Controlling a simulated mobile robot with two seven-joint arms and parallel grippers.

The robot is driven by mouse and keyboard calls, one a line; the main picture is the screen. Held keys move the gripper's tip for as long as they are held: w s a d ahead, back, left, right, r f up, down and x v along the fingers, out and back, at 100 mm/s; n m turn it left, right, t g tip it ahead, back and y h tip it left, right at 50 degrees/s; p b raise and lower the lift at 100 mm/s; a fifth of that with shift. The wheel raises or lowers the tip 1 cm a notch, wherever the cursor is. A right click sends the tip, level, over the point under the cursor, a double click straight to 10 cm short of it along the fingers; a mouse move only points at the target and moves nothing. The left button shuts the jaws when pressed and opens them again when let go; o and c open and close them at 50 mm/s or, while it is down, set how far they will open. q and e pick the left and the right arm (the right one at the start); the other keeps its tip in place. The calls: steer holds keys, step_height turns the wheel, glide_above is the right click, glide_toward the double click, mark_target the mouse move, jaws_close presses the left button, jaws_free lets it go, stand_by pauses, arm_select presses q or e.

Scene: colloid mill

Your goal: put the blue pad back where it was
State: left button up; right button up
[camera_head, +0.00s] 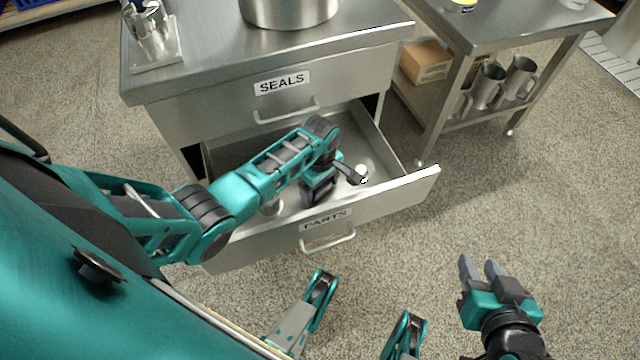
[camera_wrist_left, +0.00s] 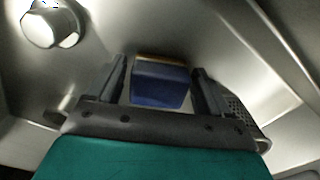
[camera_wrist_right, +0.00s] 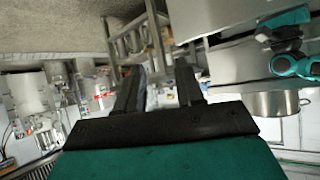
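The blue pad (camera_wrist_left: 160,85), a small block with a tan top edge, is in the left wrist view. It lies between the two fingers of my left gripper (camera_wrist_left: 160,88), with narrow gaps visible on both sides. In the head view my left gripper (camera_head: 338,180) reaches down inside the open drawer labelled PARTS (camera_head: 400,195); the pad cannot be made out clearly there. My right gripper (camera_head: 480,268) is open and empty over the floor, to the right of the drawer. Its parted fingers also show in the right wrist view (camera_wrist_right: 158,90).
A shiny hexagonal metal part (camera_wrist_left: 40,27) and a perforated metal part (camera_wrist_left: 236,108) lie near the left gripper. A side table (camera_head: 510,40) with metal jugs (camera_head: 488,85) and a cardboard box (camera_head: 426,62) stands right. Floor at right is clear.

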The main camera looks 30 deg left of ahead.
arm_select(q)
steer(key=shift+o, duration=1)
step_height(320, 180, up, 5)
steer(key=p, duration=0.3)
steer(key=shift+f, duration=0.1)
step_height(320, 180, up, 6)
steer(key=p, duration=0.3)
steer(key=s+d+r+m+t+h, duration=0.1)
steer(key=s+d+r+m+t, duration=0.2)
steer(key=s+r+m+t, duration=0.2)
steer(key=s+d+r+m+t+h, duration=0.2)
steer(key=s+m, duration=0.5)
steer(key=m, duration=0.5)
step_height(320, 180, up, 3)
steer(key=d+t, duration=0.1)
steer(key=t, duration=0.2)
steer(key=shift+d+t, duration=0.15)
steer(key=shift+t, duration=0.25)
arm_select(e)
steer(key=r, duration=0.1)
steer(key=d+r, duration=0.1)
steer(key=r, duration=0.2)
steer(key=shift+s+d, duration=0.15)
steer(key=shift+s, duration=0.15)
arm_select(q)
steer(key=shift+p, duration=0.3)
arm_select(e)
steer(key=shift+r, duration=0.1)
